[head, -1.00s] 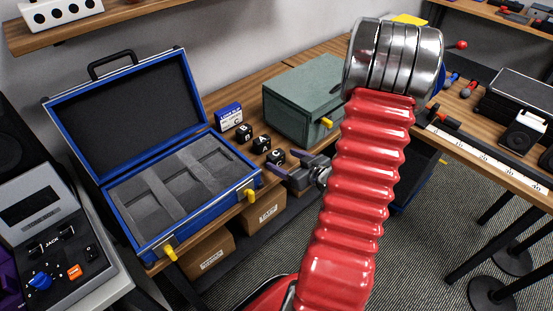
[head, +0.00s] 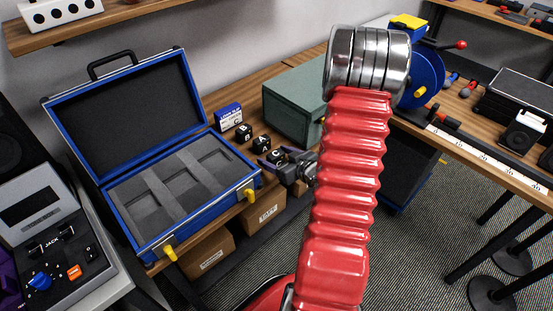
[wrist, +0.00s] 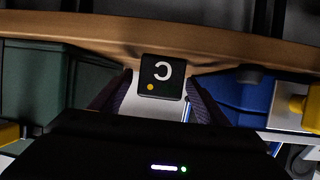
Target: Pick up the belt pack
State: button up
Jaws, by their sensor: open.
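The belt pack appears to be the small black box marked C with a yellow dot (wrist: 161,77). In the head view this box (head: 277,156) is the nearest of a short row of black boxes on the wooden bench. My gripper (head: 268,157) is open at the bench edge, with its purple-grey fingers reaching to the box. In the wrist view my gripper (wrist: 160,85) has one finger on each side of the box. I cannot tell whether either finger touches it.
Two more black boxes (head: 243,132) (head: 261,144) and a blue-white carton (head: 228,117) stand behind. The open blue case (head: 142,256) with empty foam slots is at left. A green box (head: 290,105) stands close at right. Cardboard boxes (head: 262,211) sit below the bench.

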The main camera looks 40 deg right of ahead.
aim_at(276, 153)
jog(key=c, duration=1.2)
jog(key=shift+r, duration=0.1)
jog(key=shift+r, duration=4.9)
